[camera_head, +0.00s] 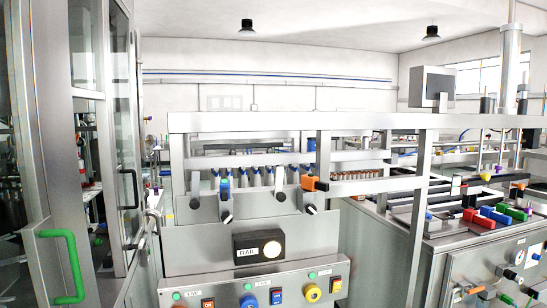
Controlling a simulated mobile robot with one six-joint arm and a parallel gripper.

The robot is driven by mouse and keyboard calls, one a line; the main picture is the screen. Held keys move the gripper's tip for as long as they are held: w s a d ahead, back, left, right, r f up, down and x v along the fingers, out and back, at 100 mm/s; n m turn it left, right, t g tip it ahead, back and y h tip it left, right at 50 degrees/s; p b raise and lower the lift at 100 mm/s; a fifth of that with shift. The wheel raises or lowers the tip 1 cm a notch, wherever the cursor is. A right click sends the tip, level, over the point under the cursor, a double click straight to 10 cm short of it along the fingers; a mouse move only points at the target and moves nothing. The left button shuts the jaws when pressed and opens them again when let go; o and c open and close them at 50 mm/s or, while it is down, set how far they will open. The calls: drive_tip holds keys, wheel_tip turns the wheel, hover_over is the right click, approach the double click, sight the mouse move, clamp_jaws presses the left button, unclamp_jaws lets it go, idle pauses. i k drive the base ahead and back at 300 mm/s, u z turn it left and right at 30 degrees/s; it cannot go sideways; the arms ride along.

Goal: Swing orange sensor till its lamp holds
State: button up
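An orange sensor (309,183) sits at the right end of the steel machine's upper front, beside an upright post. A black-and-white cylindrical part (308,199) is just below it. I cannot make out a lamp on the orange sensor. A blue sensor (225,184) with a small green glow is to its left. Below, a black box marked RAIL (246,248) carries a round, pale, bright-looking lamp (271,249); I cannot tell if it is steadily lit. My gripper is not in view.
A control panel (255,286) with green lamps, coloured switches and a yellow knob is along the machine's lower front. A glass-doored cabinet with a green handle (70,266) stands close at left. Another bench (465,228) with coloured blocks is at right.

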sight(309, 182)
drive_tip(key=z, duration=0.15)
drive_tip(key=i, duration=1.3)
drive_tip(key=u, duration=0.55)
drive_tip(key=k, duration=0.65)
drive_tip(key=u, duration=0.15)
drive_tip(key=i, duration=0.75)
drive_tip(key=z, duration=0.05)
